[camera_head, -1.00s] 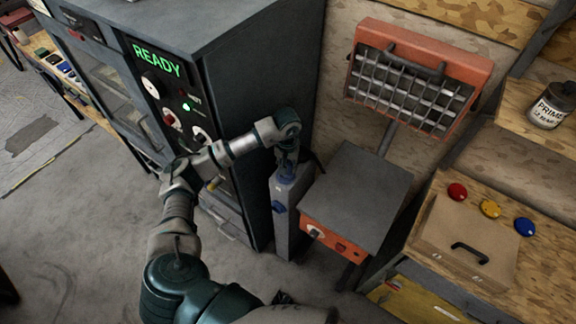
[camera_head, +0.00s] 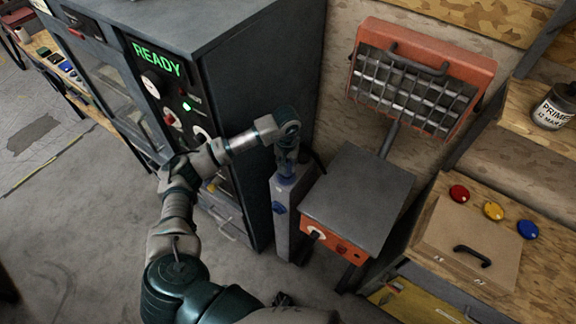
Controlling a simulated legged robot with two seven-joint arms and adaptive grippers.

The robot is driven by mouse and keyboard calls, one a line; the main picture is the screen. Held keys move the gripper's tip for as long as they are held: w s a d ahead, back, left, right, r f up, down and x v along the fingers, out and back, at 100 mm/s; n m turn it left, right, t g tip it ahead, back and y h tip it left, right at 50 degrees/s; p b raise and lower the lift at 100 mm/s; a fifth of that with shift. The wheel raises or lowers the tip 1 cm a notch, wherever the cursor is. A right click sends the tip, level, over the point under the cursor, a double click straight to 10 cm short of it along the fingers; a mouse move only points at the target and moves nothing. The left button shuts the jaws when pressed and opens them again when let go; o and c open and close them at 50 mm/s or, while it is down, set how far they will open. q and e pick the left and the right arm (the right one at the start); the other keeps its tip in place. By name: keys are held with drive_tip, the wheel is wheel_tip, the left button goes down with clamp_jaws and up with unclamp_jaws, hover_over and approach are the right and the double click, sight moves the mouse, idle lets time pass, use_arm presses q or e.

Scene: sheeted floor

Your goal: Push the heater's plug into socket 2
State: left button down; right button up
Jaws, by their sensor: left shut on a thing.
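The heater (camera_head: 422,80) is orange with a wire grille and stands against the back wall, above a grey-topped orange base (camera_head: 358,199). A narrow grey post (camera_head: 283,226) with a blue socket (camera_head: 279,208) on its front stands between the dark cabinet and the heater base. My left gripper (camera_head: 287,172) is at the top of this post, pointing down. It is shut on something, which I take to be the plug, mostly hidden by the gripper. I cannot tell how deep the plug sits or read a socket number. My right gripper is not in view.
A tall dark cabinet (camera_head: 225,50) with a green READY display (camera_head: 157,59) stands close left of the post. At right is a wooden bench with red, yellow and blue buttons (camera_head: 493,211) and a handled panel (camera_head: 470,245). A PRIMER can (camera_head: 552,107) sits on a shelf.

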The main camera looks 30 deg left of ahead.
use_arm(q)
drive_tip(key=shift+a, duration=0.1)
idle(0.7)
drive_tip(key=shift+f+b, duration=0.8)
drive_tip(key=shift+b, duration=0.1)
idle(0.3)
drive_tip(key=c, duration=0.7)
unclamp_jaws()
wheel_tip(320, 180, up, 12)
drive_tip(key=shift+f, duration=0.1)
